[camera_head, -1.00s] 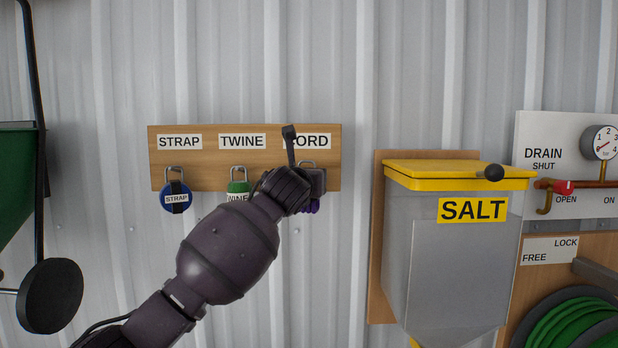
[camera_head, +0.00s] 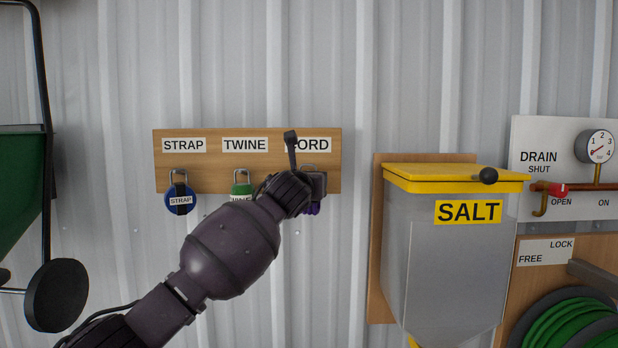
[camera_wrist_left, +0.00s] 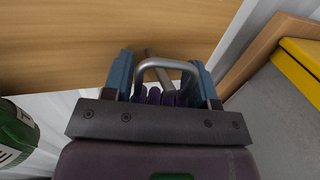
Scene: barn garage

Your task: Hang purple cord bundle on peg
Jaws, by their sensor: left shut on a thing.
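The purple cord bundle (camera_head: 313,209) shows just below my left gripper (camera_head: 314,186), in front of the board's right end under the partly covered CORD label (camera_head: 313,145). In the left wrist view, the blue fingers of my left gripper (camera_wrist_left: 163,80) are shut on the bundle, with purple coils (camera_wrist_left: 152,97) low between them. Its grey metal loop (camera_wrist_left: 166,63) stands up between the fingers. A grey peg (camera_wrist_left: 151,60) slants out from the wooden board behind and across the loop. I cannot tell surely whether the peg passes through the loop. My right gripper is not in view.
The wooden board (camera_head: 210,165) holds a blue strap bundle (camera_head: 180,199) and a green twine bundle (camera_head: 241,190) to the left. The twine bundle is close to my wrist. A grey salt bin (camera_head: 440,270) with a yellow lid (camera_head: 455,175) stands to the right.

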